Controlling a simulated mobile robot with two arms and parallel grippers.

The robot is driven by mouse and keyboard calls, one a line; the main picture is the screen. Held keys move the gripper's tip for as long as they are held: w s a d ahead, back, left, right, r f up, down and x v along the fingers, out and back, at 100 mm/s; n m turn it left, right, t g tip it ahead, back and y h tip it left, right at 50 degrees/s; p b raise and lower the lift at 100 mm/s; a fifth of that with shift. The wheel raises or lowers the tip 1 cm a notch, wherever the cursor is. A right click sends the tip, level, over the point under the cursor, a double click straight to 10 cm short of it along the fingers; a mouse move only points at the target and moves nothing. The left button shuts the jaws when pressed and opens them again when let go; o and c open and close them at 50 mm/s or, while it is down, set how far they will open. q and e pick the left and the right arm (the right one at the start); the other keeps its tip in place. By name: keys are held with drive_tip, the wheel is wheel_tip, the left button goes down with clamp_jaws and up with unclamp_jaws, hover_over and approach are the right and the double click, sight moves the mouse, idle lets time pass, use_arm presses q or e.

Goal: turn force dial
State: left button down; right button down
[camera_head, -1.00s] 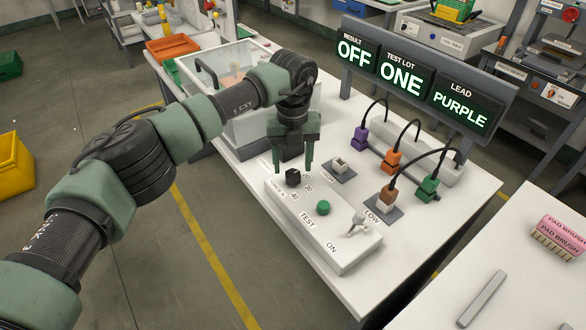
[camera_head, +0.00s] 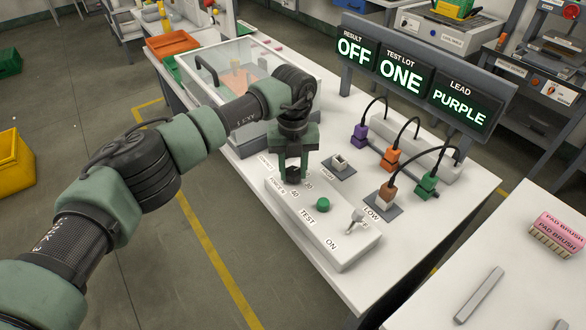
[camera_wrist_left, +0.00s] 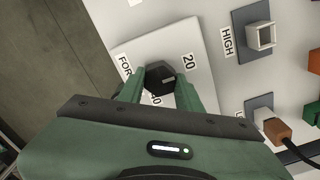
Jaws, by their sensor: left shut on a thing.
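The force dial is a small black knob (camera_head: 293,175) on the white control panel (camera_head: 345,257), marked with numbers such as 30 and 40. It also shows in the left wrist view (camera_wrist_left: 160,78), with 20 printed beside it. My left gripper (camera_head: 293,174) points down over the panel, its green fingers on both sides of the dial and shut on it. The wrist view shows the fingers (camera_wrist_left: 161,85) flanking the knob. Which number the dial points to is unclear. My right gripper is not in view.
The panel also carries a green TEST button (camera_head: 323,204) and an ON switch (camera_head: 357,220). Behind are HIGH (camera_head: 340,163) and LOW sockets, with a brown plug (camera_head: 387,193) at LOW. Purple (camera_head: 360,136), orange (camera_head: 389,158) and green (camera_head: 427,186) plugs stand nearby. The display (camera_head: 410,80) reads OFF, ONE, PURPLE.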

use_arm(q)
drive_tip(key=shift+f+m+b, duration=0.15)
drive_tip(key=shift+m+b, duration=1.05)
drive_tip(key=shift+b, duration=0.1)
drive_tip(key=shift+m+b, duration=0.75)
drive_tip(key=shift+m, duration=0.25)
drive_tip(key=m+b, duration=0.1)
drive_tip(key=m, duration=0.1)
drive_tip(key=shift+m, duration=0.3)
drive_tip(key=m+b, duration=0.1)
drive_tip(key=m, duration=0.1)
drive_tip(key=shift+m+b, duration=0.35)
drive_tip(key=shift+m, duration=0.05)
drive_tip(key=m, duration=0.2)
drive_tip(key=shift+m+b, duration=0.3)
drive_tip(key=shift+b, duration=0.05)
drive_tip(key=m, duration=0.3)
drive_tip(key=shift+r+m+b, duration=0.2)
drive_tip(key=shift+m+b, duration=0.1)
drive_tip(key=m, duration=0.3)
drive_tip(key=shift+w+m, duration=0.1)
drive_tip(key=shift+m, duration=2.3)
